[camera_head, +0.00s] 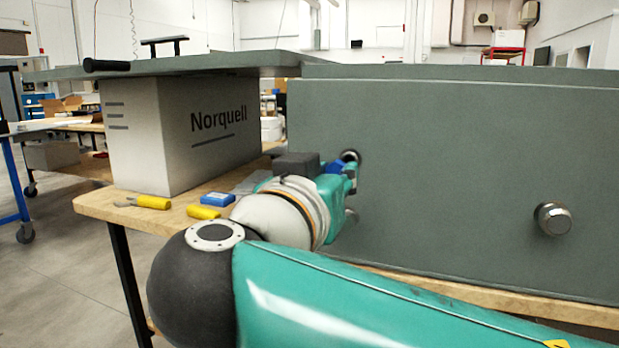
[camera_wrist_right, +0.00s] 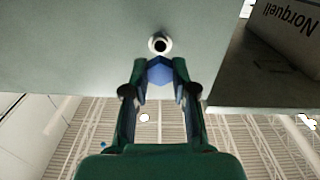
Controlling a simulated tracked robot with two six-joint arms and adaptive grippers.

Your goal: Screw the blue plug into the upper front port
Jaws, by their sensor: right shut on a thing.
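My right gripper (camera_head: 350,178) is shut on the blue plug (camera_head: 335,167) in front of the grey analyser panel (camera_head: 450,150). In the right wrist view the blue plug (camera_wrist_right: 160,72) sits between the two fingers of the gripper (camera_wrist_right: 159,66). The upper front port (camera_head: 350,156), a pale ring, is just beyond the plug. In the wrist view the port (camera_wrist_right: 160,44) shows its dark centre uncovered, so the plug looks apart from it; the exact gap cannot be told. My left gripper is not in view.
A silver round fitting (camera_head: 553,218) sticks out of the panel at right. Another silver fitting (camera_head: 350,216) is partly hidden below my gripper. A Norquell box (camera_head: 185,130), yellow-handled tool (camera_head: 152,202), yellow piece (camera_head: 203,212) and blue piece (camera_head: 217,199) are on the wooden table (camera_head: 115,207).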

